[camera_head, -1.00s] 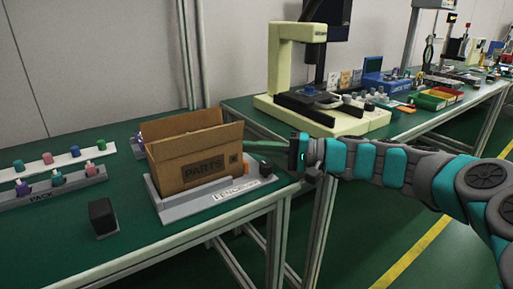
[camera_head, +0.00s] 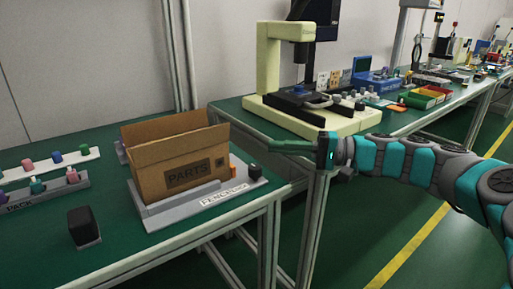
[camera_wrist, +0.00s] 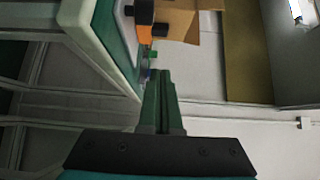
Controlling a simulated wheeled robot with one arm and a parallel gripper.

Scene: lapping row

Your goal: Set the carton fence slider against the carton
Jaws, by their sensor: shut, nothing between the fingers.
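The open brown carton (camera_head: 178,178), marked PARTS, stands upright on a grey fence base (camera_head: 165,213) labelled FENCE. At the base's right end are a small orange piece (camera_head: 233,172) and a black knob (camera_head: 255,171); I cannot tell which is the slider. In the wrist view the carton (camera_wrist: 178,20) and the orange piece (camera_wrist: 146,34) show at the top, with black knobs beside them. My gripper (camera_head: 248,143) is shut and empty, its fingers pointing left, to the right of the carton and apart from it. Its fingers also show in the wrist view (camera_wrist: 161,78).
A black block (camera_head: 80,225) on a grey foot stands front left. Racks with small bottles (camera_head: 45,185) lie at the left. A cream press machine (camera_head: 270,70) stands on the bench behind my gripper.

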